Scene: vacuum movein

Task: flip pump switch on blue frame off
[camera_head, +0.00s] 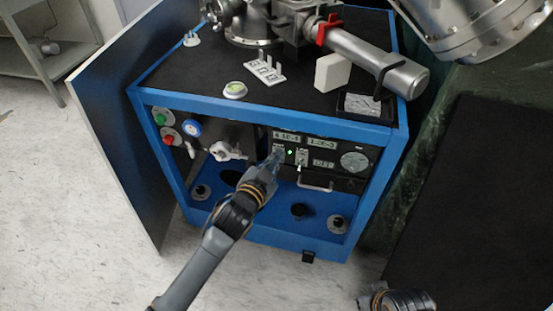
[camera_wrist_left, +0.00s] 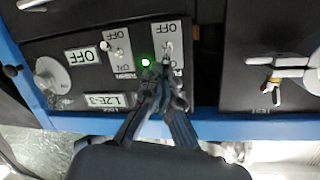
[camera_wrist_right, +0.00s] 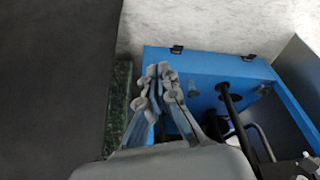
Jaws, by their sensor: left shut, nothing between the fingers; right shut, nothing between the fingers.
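The blue frame (camera_head: 275,238) holds a black panel with two light switch plates, a lit green lamp (camera_head: 290,152) and number displays. One switch plate (camera_wrist_left: 168,38), marked OFF and ON, is just beyond the left fingertips in the left wrist view. A second switch plate (camera_wrist_left: 118,42) is beside it, across the green lamp. In the head view this second plate (camera_head: 301,157) shows right of the lamp. My left gripper (camera_head: 274,160) is shut and empty, its tips close to the first plate; contact is unclear. My right gripper (camera_wrist_right: 160,72) is shut and empty, away from the panel.
An open door panel (camera_head: 110,135) stands left of the frame. Red and green buttons (camera_head: 160,119) and a white valve handle (camera_head: 227,151) are on the frame's left side. A metal handle (camera_head: 314,186) juts out below the panel. Dark green sheeting (camera_head: 440,150) is at right.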

